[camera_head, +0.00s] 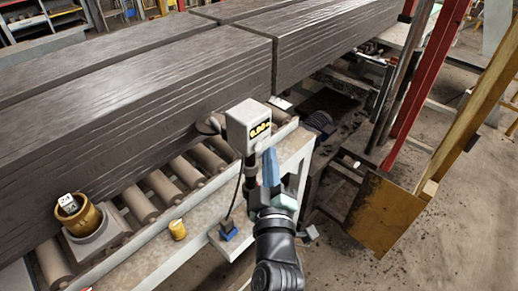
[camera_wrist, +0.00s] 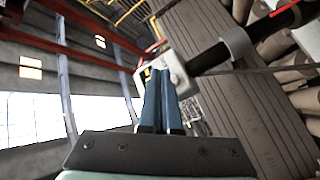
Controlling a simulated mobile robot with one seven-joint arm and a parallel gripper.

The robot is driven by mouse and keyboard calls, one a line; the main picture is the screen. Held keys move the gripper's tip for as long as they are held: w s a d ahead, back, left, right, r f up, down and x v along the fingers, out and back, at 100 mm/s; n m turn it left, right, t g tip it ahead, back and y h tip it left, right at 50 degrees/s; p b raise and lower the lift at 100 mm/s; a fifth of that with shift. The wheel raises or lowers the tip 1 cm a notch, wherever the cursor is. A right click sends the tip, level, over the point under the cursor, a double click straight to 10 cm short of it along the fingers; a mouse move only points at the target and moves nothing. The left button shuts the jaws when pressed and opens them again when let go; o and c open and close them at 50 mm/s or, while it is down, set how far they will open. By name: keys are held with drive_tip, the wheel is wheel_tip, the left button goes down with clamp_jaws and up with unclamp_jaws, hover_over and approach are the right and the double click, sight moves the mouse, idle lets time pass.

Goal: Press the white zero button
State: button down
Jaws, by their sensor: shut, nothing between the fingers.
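A white box-shaped indicator (camera_head: 240,122) with a yellow lit number display (camera_head: 260,130) stands on a dark post above the roller bench. It also shows in the wrist view as a white box (camera_wrist: 178,78), right in front of my fingers, with a sliver of yellow display at its left. I cannot make out the white zero button; my fingers cover part of the box in the wrist view. My gripper (camera_head: 270,155) has blue fingers held together and empty, at the lower right of the box. Its fingertips (camera_wrist: 161,74) overlap the box; I cannot tell whether they touch.
A yellow-brown cup (camera_head: 78,217) holding a white block (camera_head: 67,203) stands on a grey plate at left. A small yellow cylinder (camera_head: 178,230) and a blue item (camera_head: 228,231) sit on the bench edge. Large dark slabs (camera_head: 150,85) lie behind. Open floor (camera_head: 450,220) lies right.

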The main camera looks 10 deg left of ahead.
drive_tip(key=s+d+b, duration=0.1)
drive_tip(key=d+b, duration=0.1)
drive_tip(key=s+d+b, duration=0.2)
drive_tip(key=b, duration=0.1)
idle(0.4)
idle(0.6)
wheel_tip(320, 180, up, 24)
drive_tip(key=s+a+m+t, duration=0.2)
drive_tip(key=s+m+t, duration=0.1)
drive_tip(key=m+t, duration=0.2)
drive_tip(key=s+r+m+t+h, duration=0.1)
drive_tip(key=s+r+m+t, duration=0.1)
drive_tip(key=r, duration=0.5)
drive_tip(key=s+d+r+m+t+h, duration=0.1)
drive_tip(key=s+r+m, duration=0.3)
drive_tip(key=s+r, duration=0.3)
drive_tip(key=shift+s+t+h, duration=0.2)
drive_tip(key=shift+t+h, duration=0.1)
drive_tip(key=shift+t, duration=0.1)
